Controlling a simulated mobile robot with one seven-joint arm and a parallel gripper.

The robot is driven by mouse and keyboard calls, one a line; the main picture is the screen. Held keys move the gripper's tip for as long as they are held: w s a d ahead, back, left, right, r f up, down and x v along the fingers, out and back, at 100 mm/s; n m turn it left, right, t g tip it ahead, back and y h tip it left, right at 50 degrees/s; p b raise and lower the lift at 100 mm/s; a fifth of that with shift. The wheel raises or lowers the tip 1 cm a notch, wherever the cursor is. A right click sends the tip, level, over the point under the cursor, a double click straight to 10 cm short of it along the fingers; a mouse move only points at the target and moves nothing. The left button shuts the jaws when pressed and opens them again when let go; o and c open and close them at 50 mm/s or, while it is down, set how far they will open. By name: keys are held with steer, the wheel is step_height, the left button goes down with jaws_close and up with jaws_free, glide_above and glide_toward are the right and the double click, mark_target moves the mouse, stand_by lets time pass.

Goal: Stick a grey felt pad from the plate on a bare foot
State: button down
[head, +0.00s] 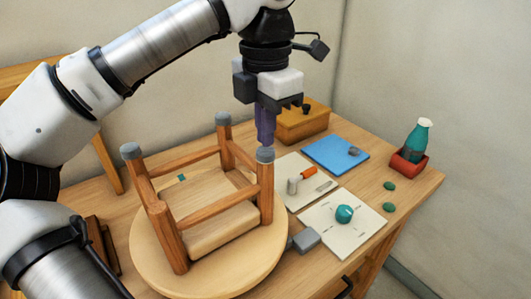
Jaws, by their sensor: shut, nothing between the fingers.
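A wooden stool (215,205) lies upside down with its legs up. Three feet carry grey pads: the left foot (131,151), the back foot (223,118) and the right foot (265,154). The front foot (157,208) shows bare wood. My gripper (265,144) points down with its fingers shut and empty, right at the top of the right foot's pad; I cannot tell whether they touch. A blue plate (325,150) lies behind and to the right, with one small grey pad (354,151) on it.
The stool rests on a round wooden board (150,255). Pale mats hold an orange-handled tool (307,173) and a teal round object (344,214). A teal bottle (416,138) stands in a red holder (408,163). A wooden box (300,125) stands behind the plate. Green discs (389,186) lie at right.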

mark_target(265, 150)
steer(key=shift+f+b, duration=0.5)
steer(key=shift+f, duration=0.4)
stand_by(1.1)
step_height(265, 150, up, 6)
steer(key=p, duration=0.5)
steer(key=shift+r, duration=0.15)
stand_by(0.5)
